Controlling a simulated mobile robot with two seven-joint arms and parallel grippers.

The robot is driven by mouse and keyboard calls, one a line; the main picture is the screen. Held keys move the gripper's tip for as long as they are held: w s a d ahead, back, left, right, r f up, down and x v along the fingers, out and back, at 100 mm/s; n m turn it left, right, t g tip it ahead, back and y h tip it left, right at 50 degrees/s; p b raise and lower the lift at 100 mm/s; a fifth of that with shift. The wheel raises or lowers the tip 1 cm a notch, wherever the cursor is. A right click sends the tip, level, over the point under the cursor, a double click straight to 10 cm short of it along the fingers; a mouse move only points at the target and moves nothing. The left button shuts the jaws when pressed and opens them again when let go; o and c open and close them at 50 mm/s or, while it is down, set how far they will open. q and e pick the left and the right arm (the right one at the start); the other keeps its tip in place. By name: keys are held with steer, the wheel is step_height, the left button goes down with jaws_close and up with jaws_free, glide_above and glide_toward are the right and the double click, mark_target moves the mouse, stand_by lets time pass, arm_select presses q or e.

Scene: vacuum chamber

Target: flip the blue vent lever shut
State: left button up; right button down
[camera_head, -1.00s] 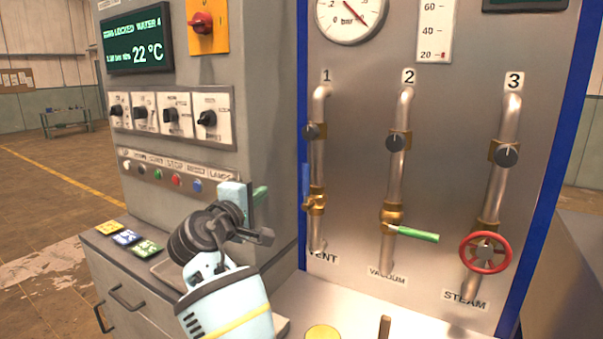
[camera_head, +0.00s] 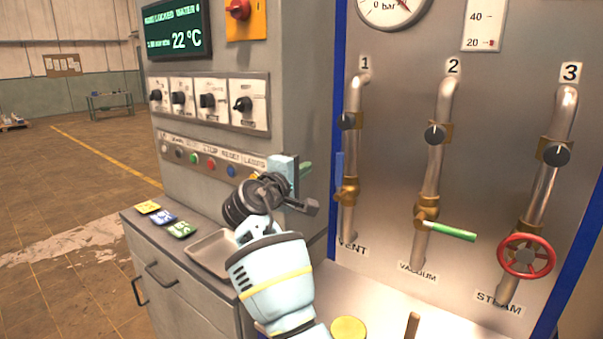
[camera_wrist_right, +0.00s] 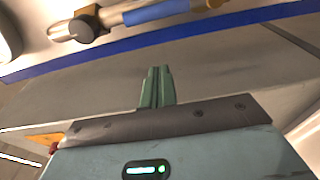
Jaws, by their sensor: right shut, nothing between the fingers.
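The blue vent lever (camera_head: 339,170) stands upright alongside pipe 1, above the VENT label, joined to a brass valve (camera_head: 347,194). In the right wrist view the lever (camera_wrist_right: 157,12) lies across the top edge, beyond the blue panel edge. My right gripper (camera_head: 306,171) is left of the lever in the head view, apart from it. Its green fingertips (camera_wrist_right: 157,72) are together and empty in the right wrist view. My left gripper is in neither view.
Pipe 2 has a green lever (camera_head: 452,232) and pipe 3 a red handwheel (camera_head: 526,256). The grey control cabinet (camera_head: 300,60) with knobs and buttons stands left of the panel. A metal tray (camera_head: 210,250) and colored cards (camera_head: 164,216) lie on the counter below.

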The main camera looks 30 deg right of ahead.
mark_target(340, 170)
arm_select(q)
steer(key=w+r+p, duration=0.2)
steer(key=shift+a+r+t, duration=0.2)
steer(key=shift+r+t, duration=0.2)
arm_select(e)
steer(key=d, duration=0.6)
steer(key=shift+s, duration=0.45)
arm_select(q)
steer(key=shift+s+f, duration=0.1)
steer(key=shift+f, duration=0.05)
arm_select(e)
steer(key=shift+d, duration=0.1)
